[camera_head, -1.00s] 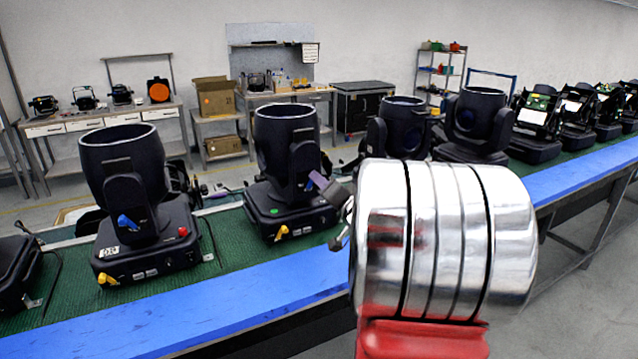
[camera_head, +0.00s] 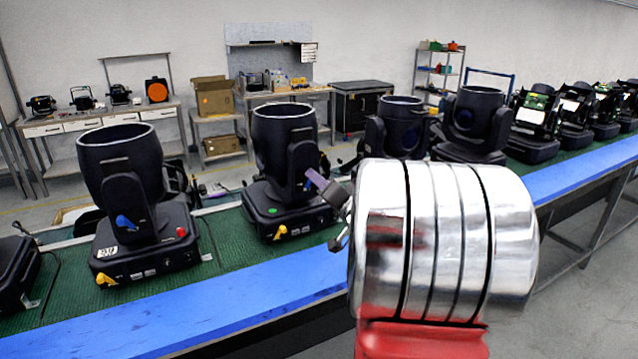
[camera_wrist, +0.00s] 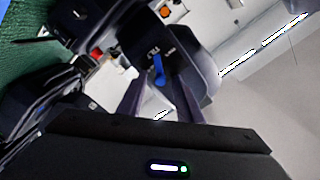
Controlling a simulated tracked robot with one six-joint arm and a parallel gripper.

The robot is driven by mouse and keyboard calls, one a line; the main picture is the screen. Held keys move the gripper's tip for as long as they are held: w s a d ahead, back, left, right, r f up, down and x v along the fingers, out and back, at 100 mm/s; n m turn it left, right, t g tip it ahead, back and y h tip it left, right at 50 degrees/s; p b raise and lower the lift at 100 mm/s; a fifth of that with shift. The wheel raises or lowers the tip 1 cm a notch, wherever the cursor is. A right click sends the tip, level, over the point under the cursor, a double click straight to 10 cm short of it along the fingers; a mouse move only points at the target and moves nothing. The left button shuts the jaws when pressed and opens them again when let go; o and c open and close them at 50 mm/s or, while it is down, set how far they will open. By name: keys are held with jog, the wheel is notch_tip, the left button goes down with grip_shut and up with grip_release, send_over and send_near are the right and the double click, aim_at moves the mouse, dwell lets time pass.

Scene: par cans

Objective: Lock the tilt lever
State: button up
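A black par can (camera_head: 283,130) stands upright in its yoke on the green belt, left of my gripper. Its blue tilt lever (camera_wrist: 159,68) shows in the wrist view on the dark yoke, beside small light markings, in line with the gap between my fingers. In the head view the lever is mostly hidden behind a purplish finger. My gripper (camera_head: 314,178) is at the right side of that yoke; in the wrist view its two fingers (camera_wrist: 158,100) are apart with nothing between them. I cannot tell whether a fingertip touches the lever.
Another par can (camera_head: 122,170) with a blue lever stands to the left. Further fixtures (camera_head: 478,120) line the belt (camera_head: 60,295) to the right. A yellow lever (camera_head: 280,232) is on the near can's base. The blue front rail (camera_head: 190,305) is bare.

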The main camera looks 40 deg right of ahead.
jog(key=v, duration=1.3)
jog(key=shift+s, duration=0.2)
jog(key=shift+a, duration=0.1)
